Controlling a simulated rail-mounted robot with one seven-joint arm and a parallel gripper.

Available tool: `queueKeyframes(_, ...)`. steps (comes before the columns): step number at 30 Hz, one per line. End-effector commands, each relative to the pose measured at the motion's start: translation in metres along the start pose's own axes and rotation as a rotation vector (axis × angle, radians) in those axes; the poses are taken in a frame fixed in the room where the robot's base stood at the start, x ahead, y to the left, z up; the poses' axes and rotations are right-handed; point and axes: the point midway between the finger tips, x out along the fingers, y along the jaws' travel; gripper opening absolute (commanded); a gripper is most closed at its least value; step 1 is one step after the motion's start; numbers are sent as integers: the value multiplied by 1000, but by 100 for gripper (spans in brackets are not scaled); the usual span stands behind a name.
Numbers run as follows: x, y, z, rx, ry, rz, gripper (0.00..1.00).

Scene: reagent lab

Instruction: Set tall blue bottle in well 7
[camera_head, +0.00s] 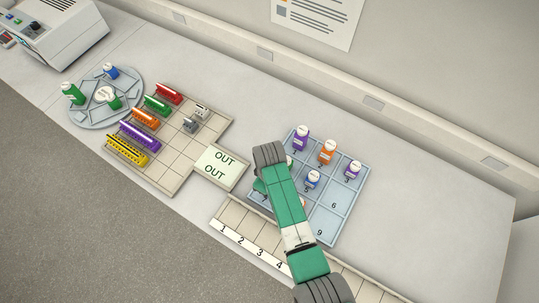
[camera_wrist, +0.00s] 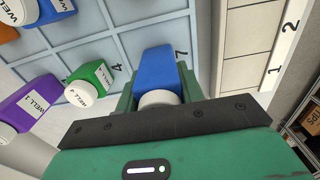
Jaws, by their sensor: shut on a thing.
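My gripper (camera_wrist: 156,84) is shut on the tall blue bottle (camera_wrist: 155,66), which has a white cap and lies between the two green fingers in the wrist view. The bottle is at the well marked 7 (camera_wrist: 181,53) of the blue-grey numbered rack (camera_wrist: 110,28). I cannot tell whether its base touches the well floor. In the head view my green arm hides the bottle and most of well 7; the rack (camera_head: 340,211) lies under and right of the arm.
A green bottle (camera_wrist: 92,82) in well 4 and a purple bottle (camera_wrist: 28,105) in well 1 stand close by. Wells 6 and 9 look empty. A numbered strip of slots (camera_head: 247,243) runs along the front. A tray (camera_head: 180,150) of coloured racks and a round carousel (camera_head: 128,80) are left.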

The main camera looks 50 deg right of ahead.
Motion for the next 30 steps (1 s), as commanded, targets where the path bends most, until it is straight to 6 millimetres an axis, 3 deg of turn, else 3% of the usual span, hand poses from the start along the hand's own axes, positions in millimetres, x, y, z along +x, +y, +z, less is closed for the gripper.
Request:
queueKeyframes(6,4,0,0,0,-1,0,15)
queueKeyframes(7,4,0,0,0,-1,-1,40)
queueKeyframes(10,3,0,0,0,0,0,59)
queueKeyframes(20,-4,0,0,0,1,1,60)
queueKeyframes(23,-21,0,-1,0,3,3,60)
queueKeyframes(30,-82,0,0,0,2,2,60)
